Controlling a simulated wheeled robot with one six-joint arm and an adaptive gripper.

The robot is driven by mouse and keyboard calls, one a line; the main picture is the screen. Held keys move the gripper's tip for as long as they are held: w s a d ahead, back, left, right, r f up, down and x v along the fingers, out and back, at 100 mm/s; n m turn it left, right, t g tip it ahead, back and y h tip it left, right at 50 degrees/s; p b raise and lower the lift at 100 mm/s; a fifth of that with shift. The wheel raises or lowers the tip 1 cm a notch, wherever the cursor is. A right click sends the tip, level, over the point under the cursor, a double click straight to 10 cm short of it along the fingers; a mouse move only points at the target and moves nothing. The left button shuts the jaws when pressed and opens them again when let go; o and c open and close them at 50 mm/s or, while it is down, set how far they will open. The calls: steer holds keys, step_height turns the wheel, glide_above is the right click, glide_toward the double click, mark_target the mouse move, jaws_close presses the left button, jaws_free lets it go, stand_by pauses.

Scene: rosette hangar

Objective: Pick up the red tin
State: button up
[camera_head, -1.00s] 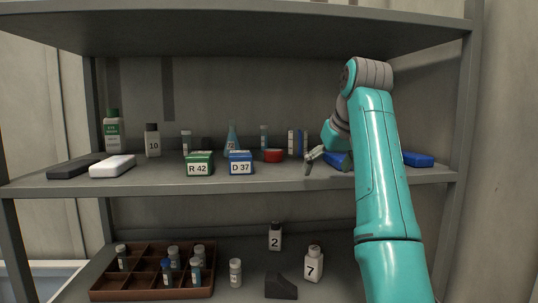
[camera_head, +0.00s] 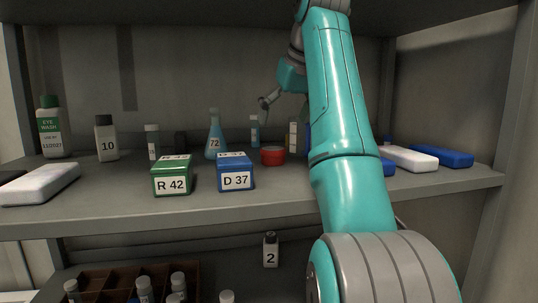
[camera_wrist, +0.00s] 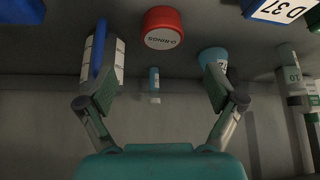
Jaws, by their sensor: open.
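The red tin (camera_head: 272,156) is short and round and stands on the upper shelf, right of the blue D 37 box (camera_head: 235,173). In the wrist view the red tin (camera_wrist: 162,28) shows upside down at the top centre, with a white label reading O-RINGS. My gripper (camera_head: 268,103) is above and just behind or beside the tin in the head view; the exact depth is hard to tell. In the wrist view my gripper (camera_wrist: 159,92) has its fingers wide apart with nothing between them touching, and the tin lies beyond the fingertips.
The green R 42 box (camera_head: 171,176), flask 72 (camera_head: 215,136) and a small blue vial (camera_head: 255,131) stand near the tin. White-and-blue upright items (camera_wrist: 102,58) are close to one finger. The shelf above (camera_head: 150,12) limits height. White and blue flat blocks (camera_head: 441,156) lie at right.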

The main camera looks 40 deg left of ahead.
mark_target(274, 148)
steer(key=x, duration=0.9)
steer(key=shift+s+a+f, duration=0.1)
steer(key=shift+s+f, duration=0.05)
steer(key=shift+f, duration=0.35)
steer(key=c, duration=1.2)
